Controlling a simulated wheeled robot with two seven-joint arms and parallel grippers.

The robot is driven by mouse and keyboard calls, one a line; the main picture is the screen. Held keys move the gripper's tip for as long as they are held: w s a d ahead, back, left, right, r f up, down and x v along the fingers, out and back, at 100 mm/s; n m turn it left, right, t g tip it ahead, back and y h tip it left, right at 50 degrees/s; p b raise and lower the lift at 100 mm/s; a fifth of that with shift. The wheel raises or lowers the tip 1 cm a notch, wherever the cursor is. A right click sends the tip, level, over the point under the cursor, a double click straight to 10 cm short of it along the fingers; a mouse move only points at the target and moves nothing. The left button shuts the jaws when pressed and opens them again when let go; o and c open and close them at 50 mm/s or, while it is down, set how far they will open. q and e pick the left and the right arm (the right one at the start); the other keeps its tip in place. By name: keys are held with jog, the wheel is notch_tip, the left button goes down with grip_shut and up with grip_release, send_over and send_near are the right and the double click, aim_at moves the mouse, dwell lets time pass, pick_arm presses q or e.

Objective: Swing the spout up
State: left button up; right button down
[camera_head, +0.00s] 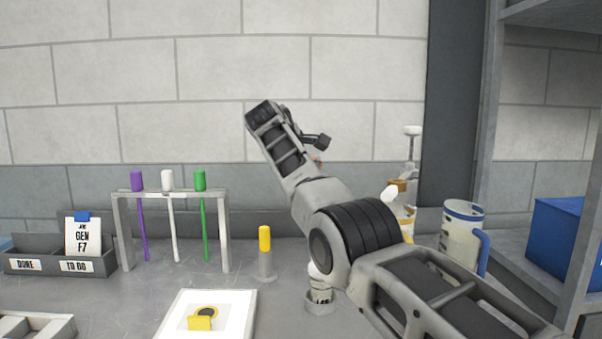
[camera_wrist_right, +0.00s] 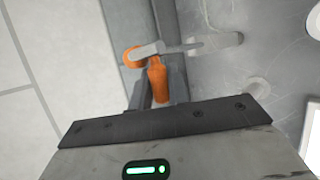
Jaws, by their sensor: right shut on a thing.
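In the right wrist view, a grey spout (camera_wrist_right: 190,47) reaches out to the right from an orange fitting (camera_wrist_right: 158,82) beside the wall edge. My right gripper shows as a dark shape at the arm's end in the head view (camera_head: 316,141), by the back wall. In the head view the arm hides most of the spout; only a small orange-red spot shows below the gripper. My left gripper is not in view.
A rack (camera_head: 172,192) holds purple, white and green sticks. A yellow-capped post (camera_head: 264,240), a white board (camera_head: 240,311) and a labelled tray (camera_head: 92,264) are on the bench. A blue-rimmed jug (camera_head: 462,226) and a blue bin (camera_head: 562,240) stand right of my arm.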

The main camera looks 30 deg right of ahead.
jog(key=shift+a+r, duration=0.1)
jog(key=shift+r, duration=0.05)
jog(key=c, duration=1.3)
grip_release()
jog(key=shift+w, duration=0.1)
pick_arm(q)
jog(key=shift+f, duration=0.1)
pick_arm(e)
jog(key=shift+s+a+r+b, duration=0.1)
jog(key=shift+s+a+b, duration=0.1)
jog(key=shift+a+b, duration=0.1)
pick_arm(q)
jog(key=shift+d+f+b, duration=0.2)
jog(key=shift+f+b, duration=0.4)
jog(key=shift+b, duration=0.6)
pick_arm(e)
jog(key=v, duration=1.5)
jog(key=shift+r, duration=0.1)
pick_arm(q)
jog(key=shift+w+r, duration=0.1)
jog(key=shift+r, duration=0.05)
